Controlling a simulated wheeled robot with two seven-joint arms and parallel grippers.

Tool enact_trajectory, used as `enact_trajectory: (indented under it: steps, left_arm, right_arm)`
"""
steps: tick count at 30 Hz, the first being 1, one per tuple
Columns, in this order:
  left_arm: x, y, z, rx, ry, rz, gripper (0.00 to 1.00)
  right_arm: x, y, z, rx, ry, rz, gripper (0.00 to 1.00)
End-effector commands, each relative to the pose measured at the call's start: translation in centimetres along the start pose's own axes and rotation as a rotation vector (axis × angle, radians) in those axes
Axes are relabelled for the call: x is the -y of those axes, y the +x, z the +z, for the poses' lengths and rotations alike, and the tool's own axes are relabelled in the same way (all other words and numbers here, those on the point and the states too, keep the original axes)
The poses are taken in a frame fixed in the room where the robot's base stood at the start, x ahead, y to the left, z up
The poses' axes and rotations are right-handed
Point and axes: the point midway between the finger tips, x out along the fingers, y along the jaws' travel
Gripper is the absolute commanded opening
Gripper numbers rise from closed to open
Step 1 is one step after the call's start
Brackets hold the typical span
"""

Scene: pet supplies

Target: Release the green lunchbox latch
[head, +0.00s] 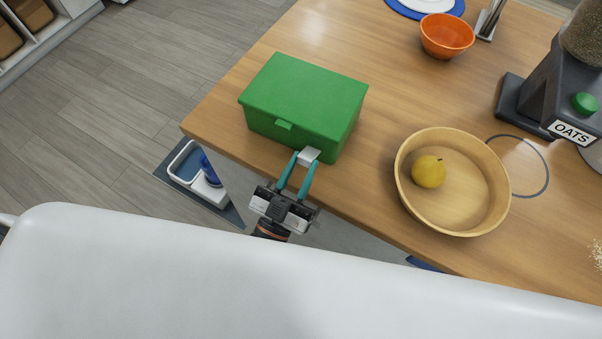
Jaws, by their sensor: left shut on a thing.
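The green lunchbox (306,100) stands closed near the left front corner of the wooden table. On its front face is a green tab (284,125) at the lid's edge. To the right of that tab is a light grey latch (309,156), low on the front. My left gripper (305,160) reaches up from the table's front edge, with its two teal fingers shut on the grey latch. The fingertips cover part of the latch, so I cannot tell whether it is fastened. My right gripper is not in view.
A round wooden bowl (470,216) with a yellow fruit (428,171) stands to the right. An orange bowl (447,36) is at the back. A dark oats dispenser (545,105) is at the far right. The table (385,85) is clear between them.

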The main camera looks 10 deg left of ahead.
Motion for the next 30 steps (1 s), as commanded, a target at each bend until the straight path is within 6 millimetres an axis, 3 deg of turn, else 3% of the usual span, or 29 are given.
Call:
enact_trajectory:
  steps: [1, 9, 28, 29, 30]
  left_arm:
    - [0.0, -0.3, -0.9, 0.034, 0.0, -0.001, 0.04]
    - [0.0, -0.5, -1.3, 0.167, 0.0, -0.001, 0.04]
    - [0.0, -0.4, -1.1, 0.217, 0.001, -0.001, 0.04]
    - [0.0, -0.4, -1.1, 0.217, 0.001, 0.0, 0.32]
    - [0.0, -0.4, -1.1, 0.217, 0.001, 0.0, 0.39]
  right_arm:
    - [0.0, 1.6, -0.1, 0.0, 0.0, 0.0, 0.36]
    - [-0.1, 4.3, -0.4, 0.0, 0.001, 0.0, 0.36]
    - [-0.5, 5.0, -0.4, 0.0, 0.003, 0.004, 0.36]
    - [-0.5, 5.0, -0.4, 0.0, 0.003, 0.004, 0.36]
    - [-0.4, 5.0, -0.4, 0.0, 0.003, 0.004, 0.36]
